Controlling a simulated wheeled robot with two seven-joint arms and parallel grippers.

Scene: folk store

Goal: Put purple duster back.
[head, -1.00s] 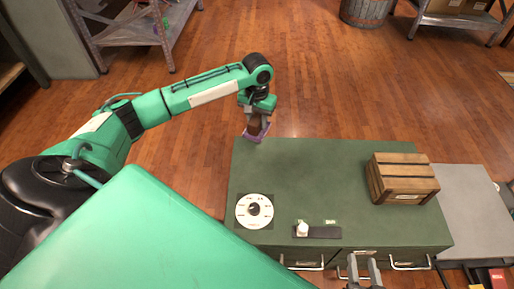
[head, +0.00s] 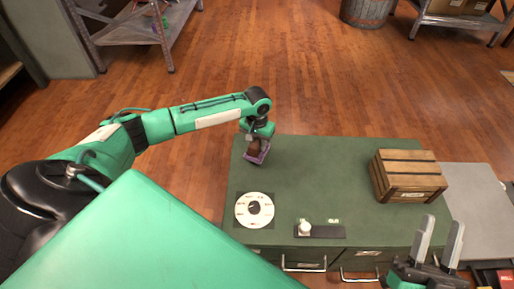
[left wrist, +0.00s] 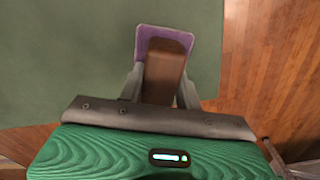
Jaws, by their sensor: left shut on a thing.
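The purple duster (left wrist: 151,40) has a brown block-shaped back and a purple pad. My left gripper (head: 257,146) is shut on it, with one finger on each side of the brown part in the left wrist view. The duster shows in the head view over the far left corner of the green cabinet top (head: 320,175). I cannot tell whether its pad touches the surface. My right gripper (head: 438,242) is at the lower right of the head view, in front of the cabinet. Its two fingers stand apart with nothing between them.
On the cabinet top, a wooden crate (head: 409,176) stands at the right. A white dial disc (head: 254,210) lies at the front left. A dark strip (head: 328,232) with a white piece (head: 305,228) lies at the front edge. The middle of the top is clear.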

